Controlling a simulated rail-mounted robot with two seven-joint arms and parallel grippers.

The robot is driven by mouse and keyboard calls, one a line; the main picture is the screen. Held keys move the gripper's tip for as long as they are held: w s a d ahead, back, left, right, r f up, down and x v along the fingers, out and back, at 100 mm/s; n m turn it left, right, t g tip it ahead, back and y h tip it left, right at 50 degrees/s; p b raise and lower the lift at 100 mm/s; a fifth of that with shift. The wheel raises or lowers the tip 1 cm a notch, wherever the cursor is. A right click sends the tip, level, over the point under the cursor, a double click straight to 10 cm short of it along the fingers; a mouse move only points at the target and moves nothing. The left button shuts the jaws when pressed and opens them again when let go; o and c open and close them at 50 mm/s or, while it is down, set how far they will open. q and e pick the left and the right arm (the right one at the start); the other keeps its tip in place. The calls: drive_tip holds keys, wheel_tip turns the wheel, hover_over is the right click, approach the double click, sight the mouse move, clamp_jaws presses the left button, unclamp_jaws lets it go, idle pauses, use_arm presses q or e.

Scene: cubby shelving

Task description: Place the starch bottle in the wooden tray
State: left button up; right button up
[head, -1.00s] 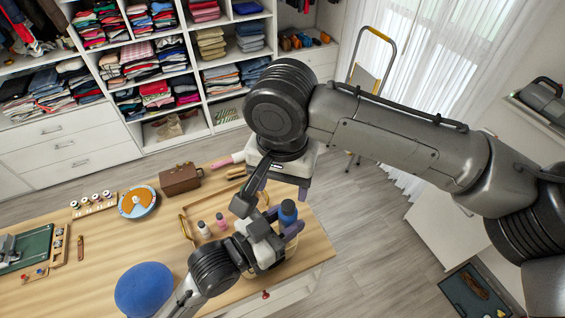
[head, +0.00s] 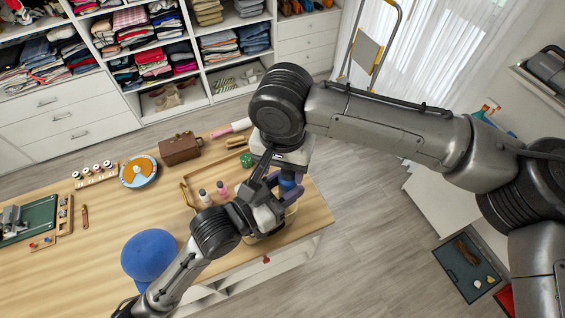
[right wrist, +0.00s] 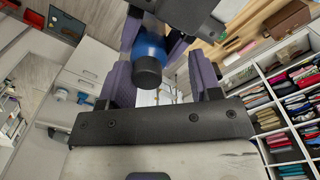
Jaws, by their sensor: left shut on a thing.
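The blue bottle (head: 289,184), which I take to be the starch bottle, is held by my left gripper (head: 283,194) above the front right part of the table. Its dark cap and blue body show in the right wrist view (right wrist: 149,64). My left gripper is shut on it. My right gripper (right wrist: 162,66) is open, with one purple finger on each side of the cap end and a visible gap on the right. The wooden tray (head: 186,194) lies on the table left of the grippers; its right part is hidden by my arms.
The table's middle is clear.

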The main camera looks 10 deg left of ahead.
use_arm(q)
drive_tip(key=shift+o, duration=0.3)
drive_tip(key=shift+s+d, duration=0.1)
drive_tip(key=shift+d, duration=0.1)
use_arm(e)
drive_tip(key=shift+s+a, duration=0.1)
drive_tip(key=shift+a, duration=0.05)
drive_tip(key=c, duration=0.9)
use_arm(q)
drive_tip(key=o, duration=0.7)
drive_tip(key=shift+r, duration=0.1)
use_arm(e)
clamp_jaws()
use_arm(q)
drive_tip(key=o, duration=0.4)
drive_tip(key=shift+a, duration=0.1)
drive_tip(key=shift+c, duration=0.2)
